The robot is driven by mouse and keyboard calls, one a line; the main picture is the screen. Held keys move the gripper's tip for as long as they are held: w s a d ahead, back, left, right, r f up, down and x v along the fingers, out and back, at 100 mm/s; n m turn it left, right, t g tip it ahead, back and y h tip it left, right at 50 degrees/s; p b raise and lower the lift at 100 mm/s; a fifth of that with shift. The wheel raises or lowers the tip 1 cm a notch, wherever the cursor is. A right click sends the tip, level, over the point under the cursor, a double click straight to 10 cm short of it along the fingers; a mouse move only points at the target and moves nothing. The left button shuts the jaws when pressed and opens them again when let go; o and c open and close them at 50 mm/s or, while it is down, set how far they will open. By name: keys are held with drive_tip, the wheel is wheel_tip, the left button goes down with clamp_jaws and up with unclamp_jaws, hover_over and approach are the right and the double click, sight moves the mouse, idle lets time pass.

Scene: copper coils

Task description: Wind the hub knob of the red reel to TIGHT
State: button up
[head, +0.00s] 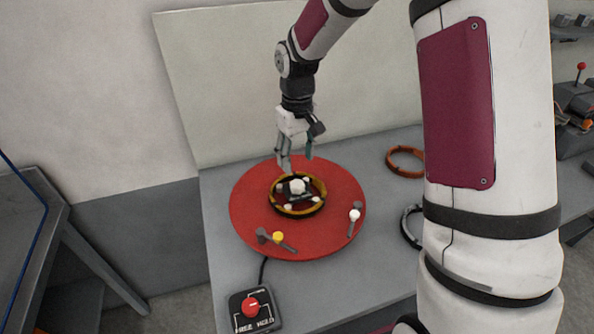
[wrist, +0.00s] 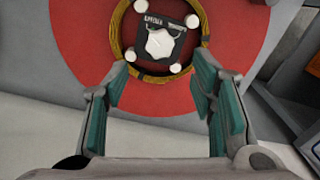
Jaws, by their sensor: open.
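The red reel (head: 250,215) lies flat on the grey table as a broad red disc, with a yellow-and-dark coil ring (head: 283,211) around its hub. The pale hub knob (head: 298,187) sits at the middle and is a faceted white knob (wrist: 160,43) in the wrist view. It stands on a dark square plate (wrist: 150,20) with white round studs at its corners. Lettering on the plate is too small to read. In the wrist view my gripper (wrist: 162,78) is open and empty; the knob appears beyond the fingertips, untouched.
Two small dark levers, one with a yellow knob (head: 278,236) and one with a white knob (head: 355,215), are on the disc. A black box with a red knob (head: 250,306) is at the front. An orange ring (head: 405,149) lies at the right.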

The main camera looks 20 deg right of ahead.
drive_tip(key=shift+r, duration=1.8)
drive_tip(key=s+r+m+t, duration=0.1)
drive_tip(key=s+r+t, duration=0.2)
drive_tip(key=s+r, duration=1)
drive_tip(key=s+r+m+t, duration=0.2)
drive_tip(key=s+r, duration=0.1)
drive_tip(key=s, duration=1.1)
drive_tip(key=shift+r+t, duration=0.3)
drive_tip(key=shift+r, duration=0.1)
